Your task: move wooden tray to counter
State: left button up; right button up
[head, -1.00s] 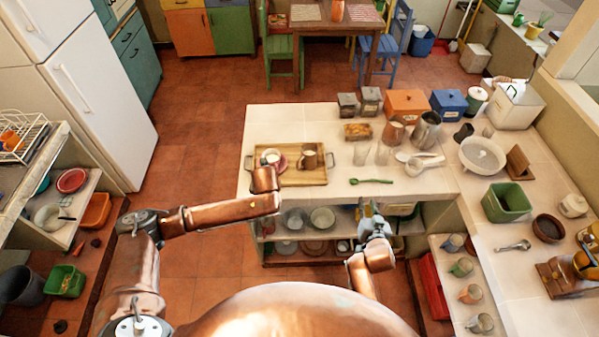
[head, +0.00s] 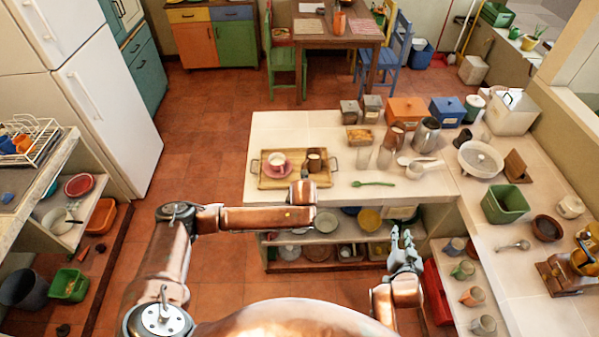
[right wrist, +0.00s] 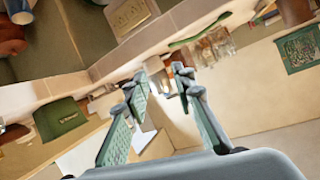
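The wooden tray (head: 272,183) lies on the pale counter (head: 225,192) at its left front, with a handle at each end. On it are a pale cup on a pink saucer (head: 278,169) and a brown mug (head: 314,161). My left arm comes in from the left and its wrist end shows just in front of the tray's right part. I cannot make out the left gripper's fingers. My right gripper (head: 404,243) is in front of the counter's shelf, right of the tray and away from it. In the right wrist view its fingers (right wrist: 163,82) are apart and empty.
A green spoon (head: 373,183) lies right of the tray, with glasses, metal jugs and canisters behind it. Shelves under the counter hold bowls (head: 326,220) and plates. A green bin (head: 506,204) stands on the right counter. The floor at left is open.

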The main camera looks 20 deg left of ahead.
jog(key=a+v, duration=0.1)
jog(key=v, duration=0.9)
jog(key=shift+s+d+r, duration=0.2)
jog(key=shift+s+r, duration=0.05)
jog(key=shift+s, duration=0.05)
